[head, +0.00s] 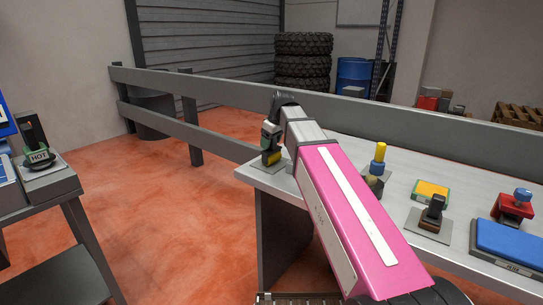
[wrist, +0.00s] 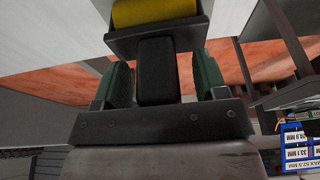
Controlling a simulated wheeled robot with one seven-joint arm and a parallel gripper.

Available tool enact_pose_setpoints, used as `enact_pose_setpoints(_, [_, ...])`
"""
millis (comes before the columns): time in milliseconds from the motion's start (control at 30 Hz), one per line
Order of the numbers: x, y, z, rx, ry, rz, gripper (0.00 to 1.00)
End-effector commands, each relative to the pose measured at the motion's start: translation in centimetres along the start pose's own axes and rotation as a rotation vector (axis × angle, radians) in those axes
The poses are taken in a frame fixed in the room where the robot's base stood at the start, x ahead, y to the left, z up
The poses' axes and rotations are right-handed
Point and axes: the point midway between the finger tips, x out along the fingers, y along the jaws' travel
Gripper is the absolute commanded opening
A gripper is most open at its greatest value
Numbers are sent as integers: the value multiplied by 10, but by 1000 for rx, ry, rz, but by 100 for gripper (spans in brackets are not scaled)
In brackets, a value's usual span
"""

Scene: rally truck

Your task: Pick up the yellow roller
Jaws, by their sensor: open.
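The yellow roller (wrist: 155,11) shows at the top of the wrist view, in a dark frame with a black handle (wrist: 155,72). In the head view the yellow roller (head: 273,157) sits low on a grey plate at the left corner of the workbench. My gripper (head: 270,138) is right above it, pointing down. In the wrist view its two green fingers stand either side of the black handle, open, with a narrow gap on each side. The handle is largely hidden by my gripper in the head view.
The grey workbench (head: 403,205) also holds a yellow-topped tool (head: 380,156), a yellow-green block (head: 432,190), a black-handled tool (head: 433,211) and a blue box (head: 508,243). A grey rail (head: 330,108) runs behind it. A side table (head: 55,190) stands at left; the floor between is clear.

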Motion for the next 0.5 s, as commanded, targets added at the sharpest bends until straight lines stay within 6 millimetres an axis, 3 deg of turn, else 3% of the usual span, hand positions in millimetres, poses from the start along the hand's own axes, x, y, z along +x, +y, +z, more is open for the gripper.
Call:
enact_pose_setpoints(267, [6,0,0,0,1,1,66])
enact_pose_setpoints(500, [6,0,0,0,1,1,0])
